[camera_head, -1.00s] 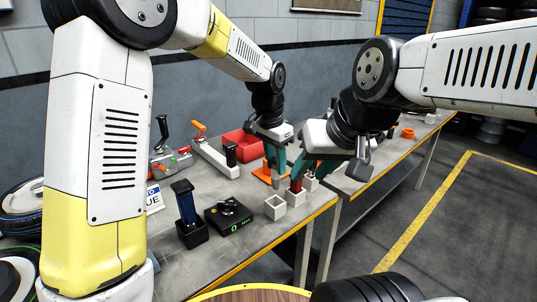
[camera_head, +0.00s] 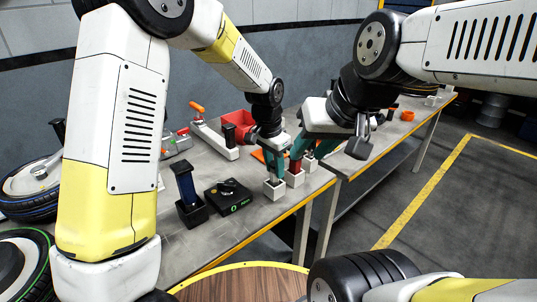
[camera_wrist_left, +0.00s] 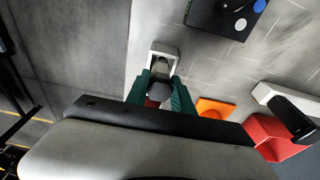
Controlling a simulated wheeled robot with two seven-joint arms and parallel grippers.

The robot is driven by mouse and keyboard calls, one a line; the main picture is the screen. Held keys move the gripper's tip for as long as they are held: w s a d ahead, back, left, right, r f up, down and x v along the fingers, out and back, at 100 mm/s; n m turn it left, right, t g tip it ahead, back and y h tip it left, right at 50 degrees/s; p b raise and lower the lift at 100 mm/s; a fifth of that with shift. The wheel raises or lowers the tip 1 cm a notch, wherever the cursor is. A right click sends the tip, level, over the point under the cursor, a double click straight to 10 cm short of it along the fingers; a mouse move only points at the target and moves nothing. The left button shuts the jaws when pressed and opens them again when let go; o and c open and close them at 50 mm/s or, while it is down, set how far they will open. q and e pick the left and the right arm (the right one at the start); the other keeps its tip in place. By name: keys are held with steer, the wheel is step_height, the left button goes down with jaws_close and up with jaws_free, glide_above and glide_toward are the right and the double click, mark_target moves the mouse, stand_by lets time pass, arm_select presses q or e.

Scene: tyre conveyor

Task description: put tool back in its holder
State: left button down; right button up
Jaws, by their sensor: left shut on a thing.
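My left gripper (camera_head: 271,157) is shut on a grey tool (camera_head: 273,180), directly over the front small white square holder (camera_head: 275,192). The tool's lower end is at the holder's opening. The left wrist view shows the teal fingers (camera_wrist_left: 160,92) around the dark grey tool (camera_wrist_left: 160,70), whose end meets the white holder (camera_wrist_left: 171,50). I cannot tell how deep it sits. My right gripper (camera_head: 305,147) is just behind, at a red tool (camera_head: 295,166) standing in a second white holder (camera_head: 295,180); its grip is unclear.
A black box with a dial (camera_head: 230,197) and a dark blue-topped stand (camera_head: 188,198) are left of the holders. An orange tray (camera_head: 258,156) and a red bin (camera_head: 238,124) lie behind. The yellow table edge (camera_head: 245,238) is close in front.

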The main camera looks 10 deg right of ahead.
arm_select(q)
steer(key=c, duration=1)
jaws_free()
steer(key=shift+r, duration=0.4)
steer(key=r, duration=0.2)
steer(key=a+r, duration=0.1)
steer(key=r, duration=0.4)
steer(key=shift+s+a, duration=0.15)
steer(key=shift+s, duration=0.15)
steer(key=s+a+r+n+t, duration=0.1)
steer(key=s+a+r+n, duration=0.1)
steer(key=s+a+r, duration=0.3)
steer(key=s+a+r+n+t, duration=0.1)
steer(key=s+a+r+n, duration=0.1)
steer(key=a, duration=0.5)
steer(key=s+a+r+n+t, duration=0.1)
steer(key=s+a+r+n, duration=0.1)
steer(key=s+a+r, duration=0.3)
steer(key=s+a+n, duration=0.1)
steer(key=s+a, duration=0.1)
steer(key=s+a+f+n+t, duration=0.1)
steer(key=s+a+n, duration=0.1)
steer(key=s, duration=0.1)
steer(key=s+a+n+t, duration=0.1)
steer(key=s+a, duration=0.1)
steer(key=shift+s+a+f+n+h, duration=0.15)
steer(key=shift+s+a+n+h, duration=0.1)
steer(key=shift+a+n+h, duration=0.05)
